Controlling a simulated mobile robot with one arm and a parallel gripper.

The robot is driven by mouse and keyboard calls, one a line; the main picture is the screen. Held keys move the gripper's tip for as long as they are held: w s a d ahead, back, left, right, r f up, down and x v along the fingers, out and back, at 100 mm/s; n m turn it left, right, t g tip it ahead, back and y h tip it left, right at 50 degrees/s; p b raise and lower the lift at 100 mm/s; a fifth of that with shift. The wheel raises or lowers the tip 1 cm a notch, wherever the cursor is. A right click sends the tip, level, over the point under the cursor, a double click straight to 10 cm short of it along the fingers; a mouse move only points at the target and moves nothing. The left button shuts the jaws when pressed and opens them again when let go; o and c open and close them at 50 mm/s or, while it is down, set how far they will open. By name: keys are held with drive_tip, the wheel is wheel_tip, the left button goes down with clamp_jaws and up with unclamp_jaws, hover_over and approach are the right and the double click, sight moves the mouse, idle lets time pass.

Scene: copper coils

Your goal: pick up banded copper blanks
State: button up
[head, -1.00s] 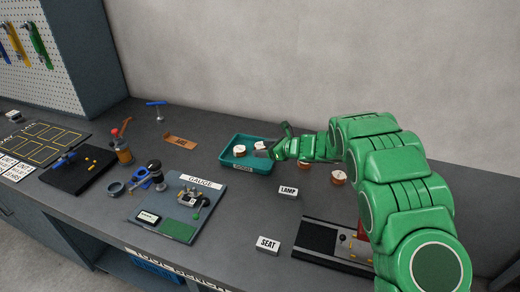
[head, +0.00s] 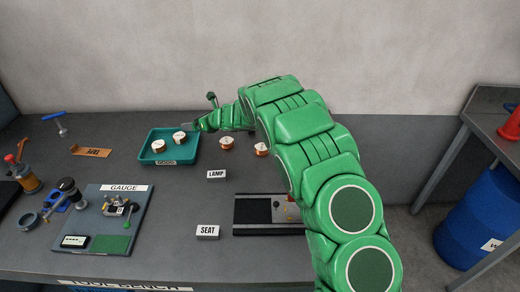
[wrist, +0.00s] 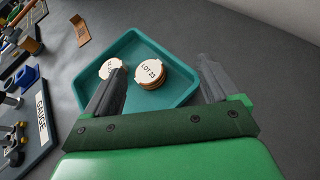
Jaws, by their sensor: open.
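Two round copper blanks with white tops lie in the teal tray (head: 151,133): a left one (head: 158,147) and a right one (head: 179,138). Two more stand on the bench right of the tray, a nearer one (head: 226,144) and another (head: 261,150) partly behind my arm. My gripper (head: 192,127) is open at the tray's right rear side. In the wrist view its fingers straddle the tray, with the blank marked LOT 23 (wrist: 151,75) between them, not gripped. The other blank (wrist: 109,67) is partly hidden by the left finger.
A dark fixture (head: 262,216) sits beneath my arm. A blue barrel (head: 470,215) stands on the floor at right.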

drive_tip(key=w+d+r+m+t+h, duration=0.4)
drive_tip(key=w+d+m+t+h, duration=0.15)
drive_tip(key=w+d+m, duration=0.6)
drive_tip(key=d+m+g+h, duration=0.2)
drive_tip(key=d+m+h, duration=0.4)
drive_tip(key=d+m, duration=0.55)
drive_tip(key=m+g, duration=1)
drive_tip(key=m, duration=1)
hover_over(262, 147)
drive_tip(key=shift+w+d+f, duration=0.15)
drive_tip(key=shift+w+f, duration=0.05)
drive_tip(key=shift+f, duration=0.4)
drive_tip(key=shift+w+d+f, duration=0.15)
drive_tip(key=shift+f, duration=0.4)
drive_tip(key=shift+s+a, duration=0.1)
drive_tip(key=shift+s, duration=0.15)
drive_tip(key=shift+f, duration=0.25)
drive_tip(key=shift+s+a+f, duration=0.1)
drive_tip(key=shift+f, duration=1.75)
drive_tip(key=shift+s+a+f, duration=0.1)
drive_tip(key=shift+f, duration=1.7)
